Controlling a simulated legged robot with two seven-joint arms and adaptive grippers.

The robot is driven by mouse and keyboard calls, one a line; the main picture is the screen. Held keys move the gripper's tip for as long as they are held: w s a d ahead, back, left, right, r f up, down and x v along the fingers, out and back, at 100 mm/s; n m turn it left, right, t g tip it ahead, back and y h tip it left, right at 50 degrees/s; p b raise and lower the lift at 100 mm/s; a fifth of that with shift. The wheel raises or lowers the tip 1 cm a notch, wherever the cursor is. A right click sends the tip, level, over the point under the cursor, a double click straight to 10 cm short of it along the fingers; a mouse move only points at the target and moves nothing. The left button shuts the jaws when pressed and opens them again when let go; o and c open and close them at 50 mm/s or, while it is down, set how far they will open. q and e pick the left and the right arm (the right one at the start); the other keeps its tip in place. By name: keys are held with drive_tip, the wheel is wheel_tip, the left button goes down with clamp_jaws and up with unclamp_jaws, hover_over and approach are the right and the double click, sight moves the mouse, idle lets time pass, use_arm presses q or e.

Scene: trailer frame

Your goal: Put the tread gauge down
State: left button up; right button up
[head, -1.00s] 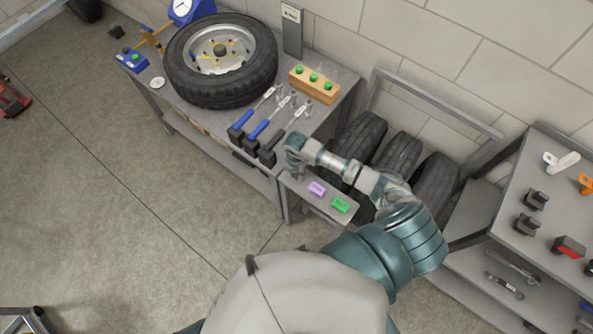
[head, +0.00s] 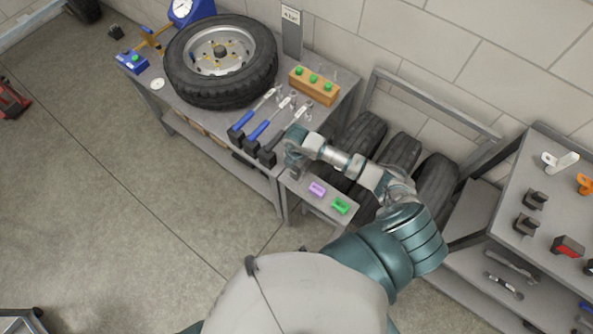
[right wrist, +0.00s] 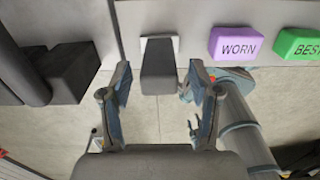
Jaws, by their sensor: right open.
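A dark grey block (right wrist: 158,66), which looks like the tread gauge, stands on a pale square at the edge of the small side shelf (head: 330,208). My right gripper (right wrist: 161,82) is open, with one finger on each side of the block and visible gaps between. In the head view my right gripper (head: 296,170) is over the shelf's left end, largely hidden by my wrist, and the gauge cannot be made out clearly.
A purple WORN block (head: 317,189) and a green BEST block (head: 340,205) lie on the shelf. Beside it, the bench (head: 205,118) holds a wheel (head: 180,75), several handled tools and a wooden block (head: 314,86). Tires (head: 436,185) stand behind my arm.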

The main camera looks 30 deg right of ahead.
wheel_tip(320, 180, up, 7)
drive_tip(key=shift+d+f, duration=0.15)
drive_tip(key=shift+d+r, duration=0.15)
drive_tip(key=shift+r, duration=0.3)
